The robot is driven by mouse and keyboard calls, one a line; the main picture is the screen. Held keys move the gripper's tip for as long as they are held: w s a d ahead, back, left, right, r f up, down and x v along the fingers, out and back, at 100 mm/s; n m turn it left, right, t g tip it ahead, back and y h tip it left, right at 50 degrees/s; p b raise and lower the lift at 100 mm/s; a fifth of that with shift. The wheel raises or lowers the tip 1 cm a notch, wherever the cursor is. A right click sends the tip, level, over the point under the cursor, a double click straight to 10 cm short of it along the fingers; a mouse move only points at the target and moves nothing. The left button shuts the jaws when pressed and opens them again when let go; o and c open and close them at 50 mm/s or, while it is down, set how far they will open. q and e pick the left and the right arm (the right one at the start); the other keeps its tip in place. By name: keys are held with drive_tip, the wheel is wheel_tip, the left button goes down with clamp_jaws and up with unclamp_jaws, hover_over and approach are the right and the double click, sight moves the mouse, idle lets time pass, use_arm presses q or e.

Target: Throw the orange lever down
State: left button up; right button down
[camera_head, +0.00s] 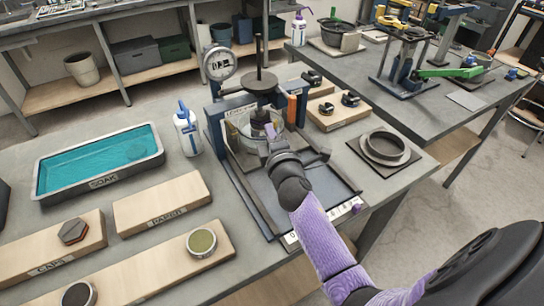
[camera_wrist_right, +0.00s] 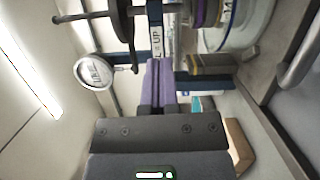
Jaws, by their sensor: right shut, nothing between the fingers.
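The orange lever (camera_head: 292,107) stands upright at the right side of the press frame (camera_head: 222,120) in the head view. My right gripper (camera_head: 270,131) is in front of the press, to the left of and below the lever in the picture. Its purple fingers are together and empty; they also show closed in the wrist view (camera_wrist_right: 158,75), pointing toward a label strip (camera_wrist_right: 156,42) ending in "UP". I cannot make out the orange lever in the wrist view. My left gripper is out of view.
A dial gauge (camera_head: 220,63) and screw spindle top the press. A white bottle (camera_head: 187,132) and teal SOAK tray (camera_head: 45,182) are to the left. A wooden block (camera_head: 327,120) and round ring (camera_head: 385,146) are to the right. Labelled boards lie front left.

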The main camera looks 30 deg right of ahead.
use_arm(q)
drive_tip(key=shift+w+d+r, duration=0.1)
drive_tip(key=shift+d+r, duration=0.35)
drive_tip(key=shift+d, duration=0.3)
use_arm(e)
drive_tip(key=v, duration=0.7)
drive_tip(key=shift+s+d, duration=0.3)
drive_tip(key=shift+s, duration=0.2)
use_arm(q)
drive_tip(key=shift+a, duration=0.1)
